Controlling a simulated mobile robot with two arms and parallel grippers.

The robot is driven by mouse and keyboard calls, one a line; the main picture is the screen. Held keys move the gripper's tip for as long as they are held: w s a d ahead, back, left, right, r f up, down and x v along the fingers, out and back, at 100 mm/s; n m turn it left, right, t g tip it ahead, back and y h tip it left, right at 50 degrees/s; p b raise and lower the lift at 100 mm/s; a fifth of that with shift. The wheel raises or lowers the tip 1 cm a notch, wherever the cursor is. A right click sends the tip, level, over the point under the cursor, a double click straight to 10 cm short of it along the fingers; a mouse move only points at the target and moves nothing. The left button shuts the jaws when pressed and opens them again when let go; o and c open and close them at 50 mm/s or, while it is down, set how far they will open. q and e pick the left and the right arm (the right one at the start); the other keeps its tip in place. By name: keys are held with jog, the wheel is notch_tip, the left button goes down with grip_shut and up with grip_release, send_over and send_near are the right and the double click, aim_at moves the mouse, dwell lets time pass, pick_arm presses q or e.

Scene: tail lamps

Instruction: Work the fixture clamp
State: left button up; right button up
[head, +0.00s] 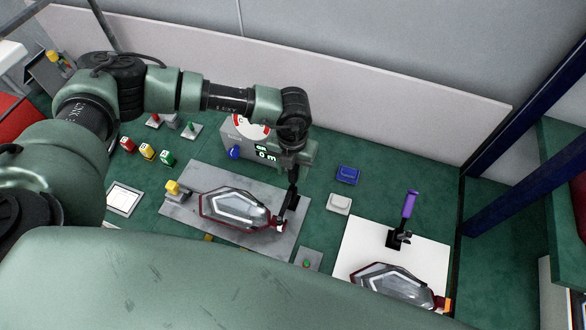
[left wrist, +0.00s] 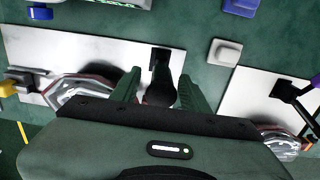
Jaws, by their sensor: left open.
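The grey fixture plate (head: 185,222) holds a tail lamp (head: 235,209) with a clear lens and dark red edge. A black clamp (head: 287,212) stands at the plate's right end, beside the lamp. My left gripper (head: 296,172) is over this clamp, pointing down. In the left wrist view, my left gripper (left wrist: 158,90) is open, with a dark part of the clamp (left wrist: 160,62) showing between its fingers. I cannot tell whether the fingers touch it. A yellow-handled clamp (head: 174,188) is at the plate's left end. My right gripper is not in view.
A white plate (head: 352,240) at right bears a second lamp (head: 385,279) and a purple-handled clamp (head: 408,207). A grey box with a dial (head: 236,128) stands behind the fixture. Blue (head: 348,175) and white (head: 339,204) blocks lie between the plates. A low wall closes the back.

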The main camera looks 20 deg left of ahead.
pick_arm(q)
jog(key=shift+f, duration=0.95)
grip_shut()
jog(key=shift+w+r, duration=0.1)
dwell(0.6)
